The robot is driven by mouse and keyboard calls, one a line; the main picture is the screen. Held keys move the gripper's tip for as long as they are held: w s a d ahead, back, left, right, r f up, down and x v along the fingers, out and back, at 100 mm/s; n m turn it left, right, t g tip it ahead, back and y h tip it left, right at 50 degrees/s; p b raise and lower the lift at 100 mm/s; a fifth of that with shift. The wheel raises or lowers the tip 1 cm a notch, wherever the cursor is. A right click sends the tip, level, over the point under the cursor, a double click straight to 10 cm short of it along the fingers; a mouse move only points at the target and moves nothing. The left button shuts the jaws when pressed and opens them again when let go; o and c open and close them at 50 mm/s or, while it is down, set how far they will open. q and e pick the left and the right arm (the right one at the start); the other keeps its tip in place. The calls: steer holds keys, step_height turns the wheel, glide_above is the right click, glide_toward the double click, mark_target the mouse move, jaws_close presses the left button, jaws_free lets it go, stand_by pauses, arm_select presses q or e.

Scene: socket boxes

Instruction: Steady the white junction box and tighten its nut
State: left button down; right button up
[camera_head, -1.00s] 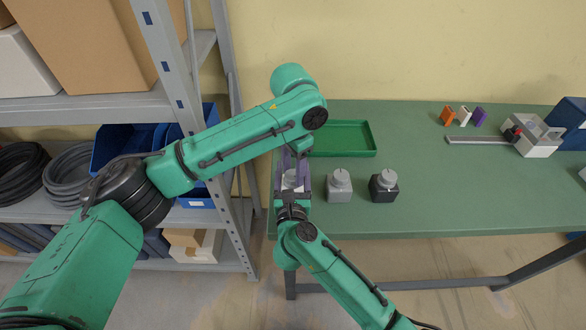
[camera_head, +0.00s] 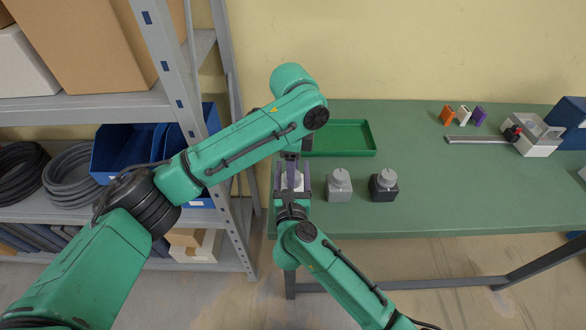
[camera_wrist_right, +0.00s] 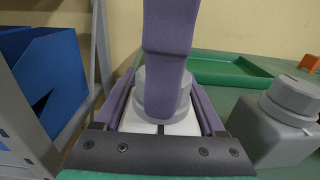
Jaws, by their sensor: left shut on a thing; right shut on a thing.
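The white junction box (camera_wrist_right: 183,127) stands on the green table at its left end, with a round grey nut (camera_wrist_right: 145,92) on top. In the right wrist view, my right gripper (camera_wrist_right: 163,112) has a purple finger on each side of the box and is shut on it. My left gripper (camera_head: 291,174) comes down from above and is shut on the nut; its purple finger (camera_wrist_right: 167,60) hides the nut's middle in the right wrist view. In the head view, both grippers largely cover the white box.
A grey box (camera_head: 339,187) and a black box (camera_head: 383,187), each with a grey nut, stand right of the white one. A green tray (camera_head: 372,152) lies behind. A metal shelf post (camera_head: 218,165) is close on the left. The table's middle is clear.

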arm_select(q)
steer(key=shift+s+d+m, duration=0.1)
steer(key=shift+m, duration=0.2)
arm_select(e)
steer(key=shift+f, duration=0.1)
arm_select(q)
steer(key=shift+c, duration=1.7)
jaws_free()
arm_select(e)
steer(key=o, duration=1.5)
arm_select(q)
step_height(320, 180, up, 12)
arm_select(e)
steer(key=shift+s, duration=0.15)
